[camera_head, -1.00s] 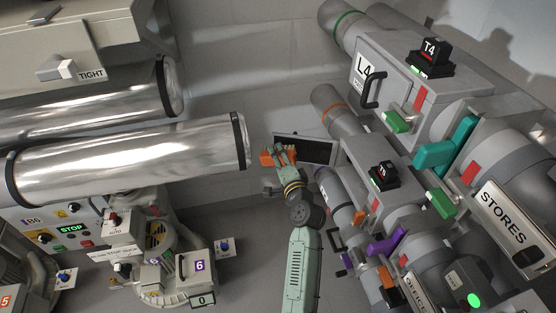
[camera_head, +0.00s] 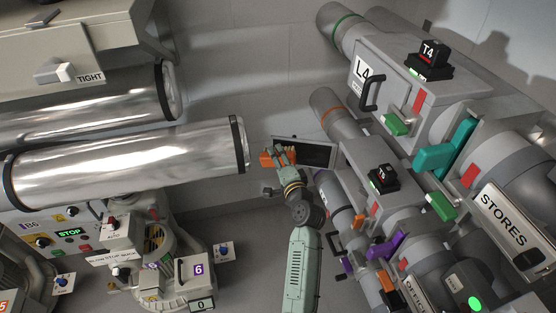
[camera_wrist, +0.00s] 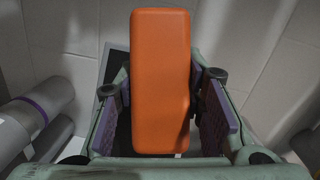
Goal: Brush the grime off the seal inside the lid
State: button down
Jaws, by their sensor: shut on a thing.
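My gripper (camera_head: 281,160) is shut on an orange block (camera_head: 272,158), in the middle of the head view. In the wrist view the orange block (camera_wrist: 160,85) stands upright between the purple-padded fingers of my gripper (camera_wrist: 165,110). It is smooth and rounded at the edges. No bristles show, so I cannot tell from its shape that it is the brush. The grey box marked L4 (camera_head: 395,90) has a black handle and is closed at the upper right. No open lid, seal or grime can be made out in either view.
Two shiny tubes (camera_head: 125,165) run in from the left and the nearer one ends close to my gripper. A dark framed panel (camera_head: 312,153) lies just behind it. Grey pipes and boxes with coloured levers (camera_head: 445,150) crowd the right. Bare floor (camera_head: 240,215) shows at lower centre.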

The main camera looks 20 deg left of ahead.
aim_at(292, 157)
jog(key=shift+w, duration=0.5)
jog(key=shift+w+d+b, duration=0.15)
jog(key=shift+d+b, duration=0.65)
jog(key=shift+d, duration=0.7)
jog(key=shift+w+d, duration=0.15)
jog(key=shift+d, duration=0.25)
jog(key=shift+s+a+r+p, duration=0.1)
jog(key=shift+a+p, duration=0.15)
jog(key=shift+a, duration=0.4)
jog(key=shift+s+a+r+p, duration=0.1)
jog(key=shift+a+p, duration=0.1)
jog(key=shift+a, duration=0.4)
jog(key=shift+s+a, duration=0.1)
jog(key=shift+a, duration=0.85)
